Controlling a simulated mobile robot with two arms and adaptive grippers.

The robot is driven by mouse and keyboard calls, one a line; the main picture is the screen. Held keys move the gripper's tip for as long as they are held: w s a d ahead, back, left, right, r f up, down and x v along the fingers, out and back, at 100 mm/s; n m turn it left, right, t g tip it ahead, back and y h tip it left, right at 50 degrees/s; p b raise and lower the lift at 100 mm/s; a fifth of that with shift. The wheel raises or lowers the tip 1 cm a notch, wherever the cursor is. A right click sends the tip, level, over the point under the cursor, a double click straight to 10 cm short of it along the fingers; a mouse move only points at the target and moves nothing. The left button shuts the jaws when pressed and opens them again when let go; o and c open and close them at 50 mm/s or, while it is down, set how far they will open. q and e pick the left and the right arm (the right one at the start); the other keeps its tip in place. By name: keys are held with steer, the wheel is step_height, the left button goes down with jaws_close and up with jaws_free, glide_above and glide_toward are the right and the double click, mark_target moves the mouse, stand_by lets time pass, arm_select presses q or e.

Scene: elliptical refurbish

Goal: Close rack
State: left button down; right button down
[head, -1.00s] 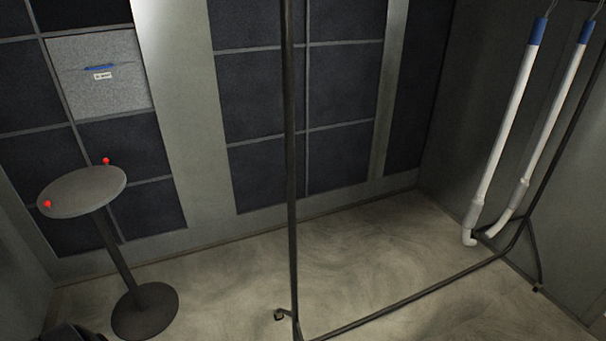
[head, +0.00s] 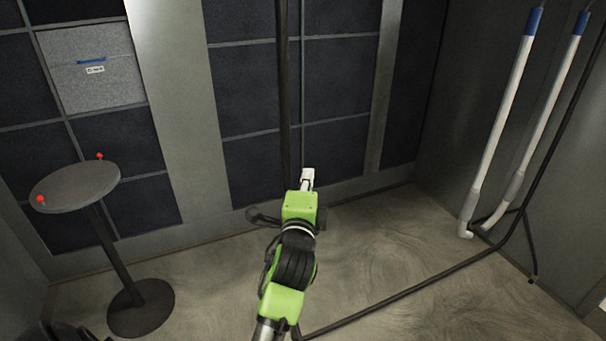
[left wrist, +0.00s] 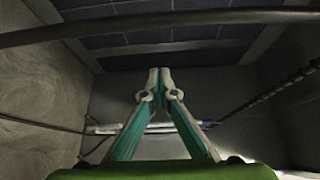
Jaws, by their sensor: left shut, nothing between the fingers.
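A dark metal rack (head: 284,80) stands on the floor, with an upright post near the middle of the head view and a long base bar (head: 420,277) running to the back right. In the left wrist view a dark bar (left wrist: 160,17) of it crosses the top. My left gripper (head: 307,178) is shut and empty, close beside the lower part of the upright post; I cannot tell whether they touch. It also shows in the left wrist view (left wrist: 159,72), fingertips together. My right gripper is out of view.
Two white tubes (head: 499,130) with blue tops hang at the right end of the rack. A round dark stand (head: 80,187) with two red knobs stands at the left. Open floor lies between.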

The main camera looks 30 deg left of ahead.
arm_select(q)
steer(key=w+a+p, duration=0.3)
steer(key=w+a, duration=0.1)
steer(key=a, duration=0.2)
steer(key=shift+w+a, duration=0.3)
steer(key=shift+w, duration=0.05)
steer(key=shift+p, duration=0.3)
